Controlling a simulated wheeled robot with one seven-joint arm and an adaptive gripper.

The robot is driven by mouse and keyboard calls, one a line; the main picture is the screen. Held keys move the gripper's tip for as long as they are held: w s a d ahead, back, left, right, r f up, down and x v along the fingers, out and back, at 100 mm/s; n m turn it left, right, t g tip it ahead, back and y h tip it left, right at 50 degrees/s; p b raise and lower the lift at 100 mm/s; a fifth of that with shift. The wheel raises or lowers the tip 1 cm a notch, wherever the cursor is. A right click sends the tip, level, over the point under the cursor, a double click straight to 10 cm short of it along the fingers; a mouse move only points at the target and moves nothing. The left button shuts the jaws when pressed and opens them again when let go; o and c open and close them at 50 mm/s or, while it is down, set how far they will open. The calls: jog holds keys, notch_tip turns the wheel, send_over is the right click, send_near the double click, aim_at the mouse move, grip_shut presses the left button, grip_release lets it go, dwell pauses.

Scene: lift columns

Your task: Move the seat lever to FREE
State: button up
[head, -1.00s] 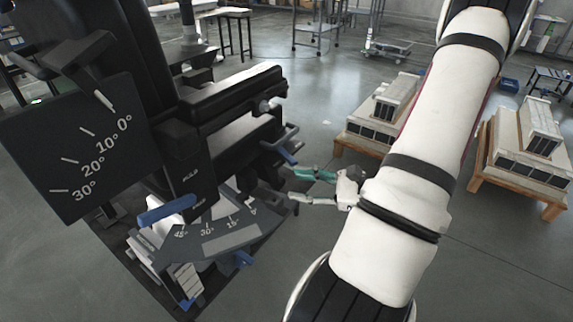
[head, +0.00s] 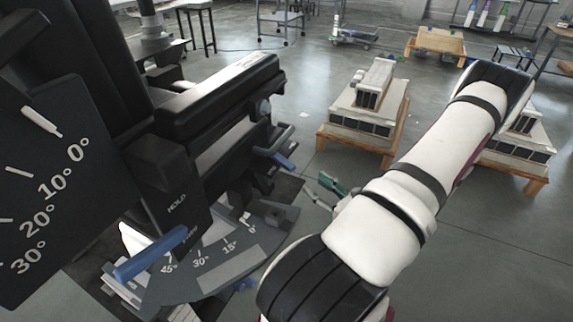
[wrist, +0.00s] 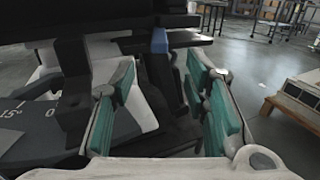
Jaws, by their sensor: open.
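A black post carries a HOLD label (head: 177,203); the lettering below it is unclear. A large blue handle (head: 150,255) sticks out in front of this post. A smaller blue-tipped lever (head: 285,160) is under the seat's right side. A blue part (wrist: 159,40) shows beyond my fingers in the wrist view; I cannot tell which of these is the seat lever. My gripper (wrist: 160,75) is open, its teal pads apart with nothing held between them. In the head view my gripper (head: 325,190) is right of the seat, partly hidden by my arm.
An angle plate (head: 225,265) marked 0° to 45° lies low beside the post. A tilt scale (head: 50,190) stands at left. Loaded pallets (head: 362,135) are at right.

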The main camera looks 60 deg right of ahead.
aim_at(294, 169)
jog(key=b+x, duration=0.1)
jog(key=x, duration=1)
jog(key=shift+w, duration=0.35)
grip_shut()
